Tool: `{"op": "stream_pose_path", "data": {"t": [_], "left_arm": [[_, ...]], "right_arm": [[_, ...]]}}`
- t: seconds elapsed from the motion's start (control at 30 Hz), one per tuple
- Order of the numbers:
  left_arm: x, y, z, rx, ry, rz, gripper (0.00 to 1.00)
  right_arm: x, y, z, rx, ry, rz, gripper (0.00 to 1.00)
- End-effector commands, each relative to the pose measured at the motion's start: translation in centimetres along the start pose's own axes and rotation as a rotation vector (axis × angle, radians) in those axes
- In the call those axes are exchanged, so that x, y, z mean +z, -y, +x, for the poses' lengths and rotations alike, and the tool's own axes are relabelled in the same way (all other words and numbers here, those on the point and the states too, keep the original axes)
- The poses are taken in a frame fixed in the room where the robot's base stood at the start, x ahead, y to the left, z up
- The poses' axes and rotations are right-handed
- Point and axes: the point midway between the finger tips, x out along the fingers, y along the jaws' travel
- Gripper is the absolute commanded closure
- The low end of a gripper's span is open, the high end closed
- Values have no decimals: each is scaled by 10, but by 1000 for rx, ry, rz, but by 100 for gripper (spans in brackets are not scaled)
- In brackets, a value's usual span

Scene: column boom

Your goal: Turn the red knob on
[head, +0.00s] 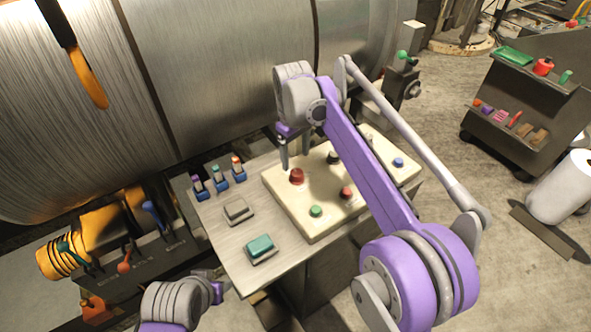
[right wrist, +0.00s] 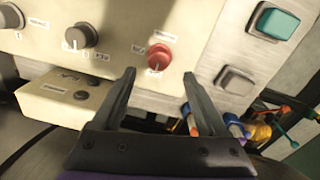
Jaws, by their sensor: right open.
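The red knob (head: 296,176) sits on the cream control panel (head: 330,222), near the panel's left edge. In the right wrist view the red knob (right wrist: 159,56) lies just beyond and between the fingertips. My right gripper (head: 295,162) is open, its fingers pointing down above and around the knob's place; contact does not show. It also shows in the right wrist view (right wrist: 159,76) with nothing between its fingers. My left gripper (head: 218,288) is low at the bottom of the head view, left of the table's front edge, and its jaws are unclear.
A second red control (head: 346,192), a green button (head: 316,211) and a blue button (head: 398,162) share the panel. A teal button (head: 260,247), a grey button (head: 237,210) and several coloured switches (head: 219,180) are left of it. A large metal drum (head: 230,80) stands close behind.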

Motion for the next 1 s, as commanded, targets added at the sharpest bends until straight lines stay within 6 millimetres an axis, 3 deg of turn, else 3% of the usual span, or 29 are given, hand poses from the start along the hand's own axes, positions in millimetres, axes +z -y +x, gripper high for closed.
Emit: {"op": "stream_pose_path", "data": {"t": [0.1,0.33,0.77,1.0], "left_arm": [[2,0,3,0,2,0,50],[4,0,4,0,3,0,50],[4,0,5,0,3,0,50],[4,0,5,0,3,0,50]], "right_arm": [[0,0,25,0,0,1,24],[0,0,58,0,0,2,24],[0,0,67,0,-1,2,24],[0,0,67,0,-1,2,67]]}}
